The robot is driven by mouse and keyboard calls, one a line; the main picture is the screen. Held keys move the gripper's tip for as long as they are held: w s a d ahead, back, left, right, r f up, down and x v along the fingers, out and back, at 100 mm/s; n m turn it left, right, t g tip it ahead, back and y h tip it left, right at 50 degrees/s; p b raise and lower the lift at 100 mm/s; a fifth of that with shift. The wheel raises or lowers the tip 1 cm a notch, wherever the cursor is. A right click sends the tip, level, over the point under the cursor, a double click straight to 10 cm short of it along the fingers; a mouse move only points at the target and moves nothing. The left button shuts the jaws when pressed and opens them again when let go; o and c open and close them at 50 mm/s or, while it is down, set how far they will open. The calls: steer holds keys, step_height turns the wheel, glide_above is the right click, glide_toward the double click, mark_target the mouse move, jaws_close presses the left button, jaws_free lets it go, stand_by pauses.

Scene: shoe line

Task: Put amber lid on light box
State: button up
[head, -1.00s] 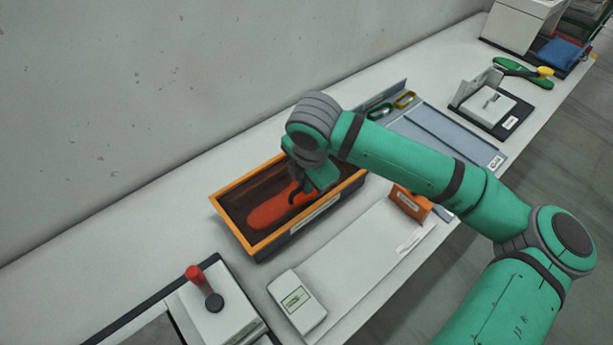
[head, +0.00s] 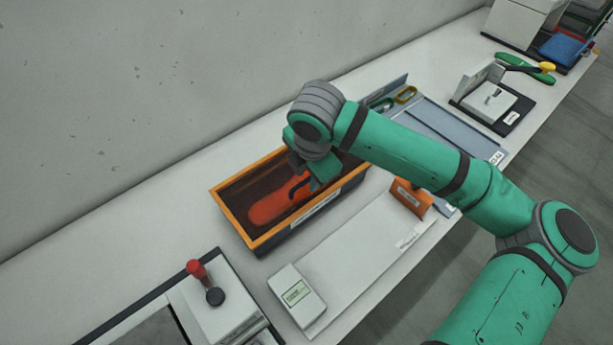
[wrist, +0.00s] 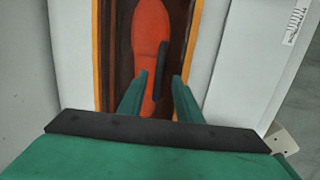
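An open dark box with an amber-orange rim (head: 237,174) stands on the bench. A red-orange sole-shaped piece (head: 268,208) with a dark bar-like part (wrist: 162,66) lies inside it. My gripper (wrist: 158,76) is over the box, its two fingers apart on either side of the dark bar's near end. Nothing is clearly held between them. My wrist and hand hide the box's far right end in the head view. I cannot tell for sure which thing is the amber lid or the light box.
An orange labelled block (head: 411,197), a white board (head: 350,255) and a white meter (head: 297,293) are in front of the box. A red-knobbed device (head: 197,270) stands at lower left.

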steer(key=v, duration=0.9)
steer(key=shift+a, duration=0.15)
steer(key=shift+r, duration=0.15)
